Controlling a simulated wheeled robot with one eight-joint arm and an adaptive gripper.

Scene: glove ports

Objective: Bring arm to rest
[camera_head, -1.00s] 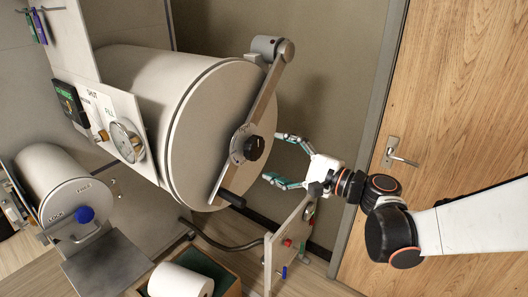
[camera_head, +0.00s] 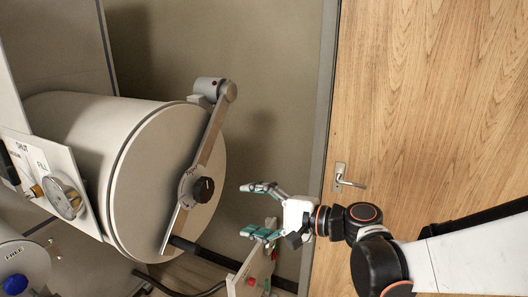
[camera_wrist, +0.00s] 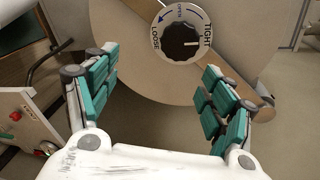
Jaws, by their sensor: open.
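My gripper (camera_head: 262,212) is open and empty, with teal pads on its fingers. In the head view it hangs in the air to the right of the large round door (camera_head: 150,190) of a white cylinder, apart from it. The door carries a long bar (camera_head: 212,135) and a black knob (camera_head: 203,190) at its centre. In the wrist view the knob (camera_wrist: 183,43) shows ahead, beyond the fingertips, inside a ring marked LOOSE, OPEN and TIGHT. My arm reaches in from the right edge of the head view.
A gauge panel (camera_head: 40,170) is left of the cylinder. A smaller cylinder with a blue knob (camera_head: 15,284) is at lower left. A small panel with a red button (camera_head: 251,281) stands below my gripper. A wooden door (camera_head: 430,110) is behind my arm. Bare wall lies above my gripper.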

